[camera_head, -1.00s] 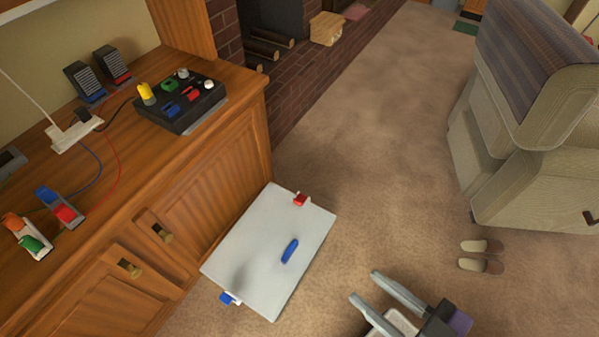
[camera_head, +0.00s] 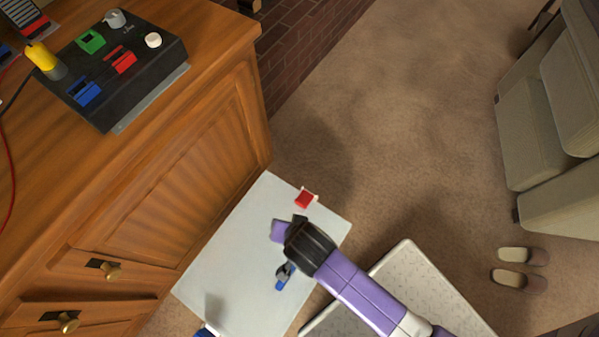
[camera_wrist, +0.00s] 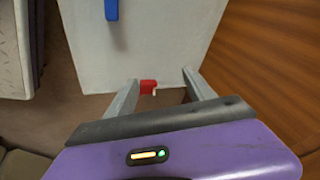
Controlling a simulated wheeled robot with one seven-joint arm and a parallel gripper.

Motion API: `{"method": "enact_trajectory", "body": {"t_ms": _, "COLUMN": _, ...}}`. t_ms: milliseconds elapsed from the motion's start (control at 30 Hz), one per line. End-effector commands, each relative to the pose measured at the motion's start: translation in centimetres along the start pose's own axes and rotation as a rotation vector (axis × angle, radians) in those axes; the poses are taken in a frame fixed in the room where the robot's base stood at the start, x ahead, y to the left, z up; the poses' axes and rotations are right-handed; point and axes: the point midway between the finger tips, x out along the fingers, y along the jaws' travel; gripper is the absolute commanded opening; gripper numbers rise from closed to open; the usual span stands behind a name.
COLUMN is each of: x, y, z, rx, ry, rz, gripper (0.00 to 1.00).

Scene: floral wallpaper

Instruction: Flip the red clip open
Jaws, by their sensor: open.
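The red clip (camera_head: 305,198) sits at the far edge of the white board (camera_head: 215,262), near its far right corner, with a small pale part beside it. In the wrist view the red clip (camera_wrist: 148,87) shows between the two fingers, at the board's edge. My gripper (camera_wrist: 160,85) is open, with nothing between its fingers in contact that I can see. In the head view my purple arm reaches over the board and its dark wrist hides part of the surface; the fingertips are mostly hidden there.
A blue handle (camera_head: 285,276) lies on the board, and a blue clip (camera_head: 206,331) is at its near edge. A wooden cabinet (camera_head: 150,190) stands close on the left, carrying a black control box (camera_head: 125,65). Slippers (camera_head: 522,268) lie on open carpet at right.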

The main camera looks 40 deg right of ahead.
Motion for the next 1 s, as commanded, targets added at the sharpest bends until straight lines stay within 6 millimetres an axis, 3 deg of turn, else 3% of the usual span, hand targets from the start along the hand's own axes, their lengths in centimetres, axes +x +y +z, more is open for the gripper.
{"method": "enact_trajectory", "body": {"t_ms": 33, "x": 2.9, "y": -0.2, "z": -0.8, "rx": 0.043, "ry": 0.007, "rz": 0.056, "gripper": 0.63}}
{"method": "enact_trajectory", "body": {"t_ms": 200, "x": 6.1, "y": 0.2, "z": -3.6, "rx": 0.186, "ry": 0.051, "rz": 0.249, "gripper": 0.63}}
{"method": "enact_trajectory", "body": {"t_ms": 333, "x": 6.7, "y": 0.5, "z": -5.4, "rx": 0.263, "ry": 0.095, "rz": 0.342, "gripper": 0.63}}
{"method": "enact_trajectory", "body": {"t_ms": 533, "x": 7.4, "y": 1.1, "z": -6.3, "rx": 0.305, "ry": 0.121, "rz": 0.393, "gripper": 0.63}}
{"method": "enact_trajectory", "body": {"t_ms": 1000, "x": 13.2, "y": 3.6, "z": -6.6, "rx": 0.305, "ry": 0.119, "rz": 0.391, "gripper": 0.63}}
